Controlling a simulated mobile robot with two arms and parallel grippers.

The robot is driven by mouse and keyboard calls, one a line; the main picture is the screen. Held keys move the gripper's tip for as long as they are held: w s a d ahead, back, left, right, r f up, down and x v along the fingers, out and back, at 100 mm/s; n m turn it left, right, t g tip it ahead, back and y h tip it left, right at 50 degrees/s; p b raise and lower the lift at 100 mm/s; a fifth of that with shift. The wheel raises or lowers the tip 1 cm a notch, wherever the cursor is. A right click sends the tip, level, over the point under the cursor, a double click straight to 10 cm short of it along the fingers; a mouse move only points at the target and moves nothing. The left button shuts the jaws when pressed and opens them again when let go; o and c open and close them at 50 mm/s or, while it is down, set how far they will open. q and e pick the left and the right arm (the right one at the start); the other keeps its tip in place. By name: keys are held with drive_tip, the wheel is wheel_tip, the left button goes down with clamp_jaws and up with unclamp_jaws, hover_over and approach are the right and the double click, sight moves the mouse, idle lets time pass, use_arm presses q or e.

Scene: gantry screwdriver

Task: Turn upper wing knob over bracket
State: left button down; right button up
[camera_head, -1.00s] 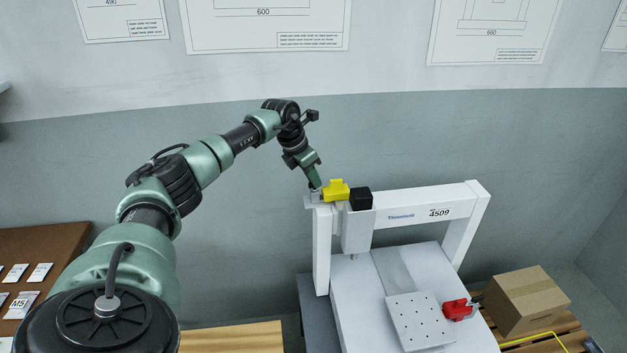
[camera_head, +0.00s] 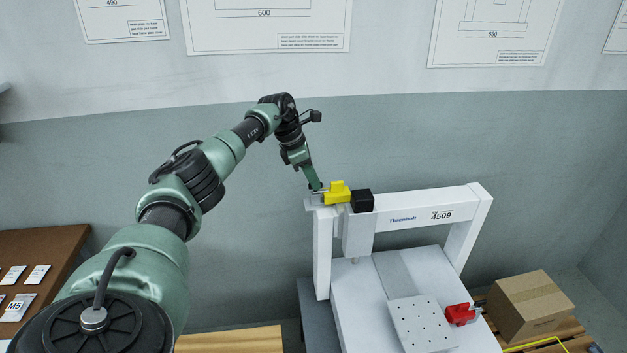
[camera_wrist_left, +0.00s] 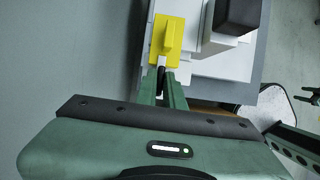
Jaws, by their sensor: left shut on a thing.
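The yellow upper wing knob (camera_head: 337,194) sits on top of the white gantry at its left end, over a small grey bracket (camera_head: 312,203). It shows in the left wrist view (camera_wrist_left: 168,38) with its raised wing. My left gripper (camera_head: 318,188) comes down from the upper left. It is shut on the knob's near end, where a dark piece (camera_wrist_left: 161,76) shows between the fingers. The fingertips partly hide that end.
A black block (camera_head: 362,201) stands right beside the knob. The gantry beam (camera_head: 418,209) spans a white base with a perforated plate (camera_head: 421,325). The wall is behind.

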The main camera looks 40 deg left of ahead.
use_arm(q)
drive_tip(key=c, duration=1.5)
unclamp_jaws()
drive_tip(key=shift+a+r, duration=0.1)
drive_tip(key=shift+r, duration=0.05)
drive_tip(key=b+v, duration=0.1)
drive_tip(key=v, duration=0.6)
drive_tip(key=shift+s+r, duration=0.15)
drive_tip(key=shift+r, duration=0.1)
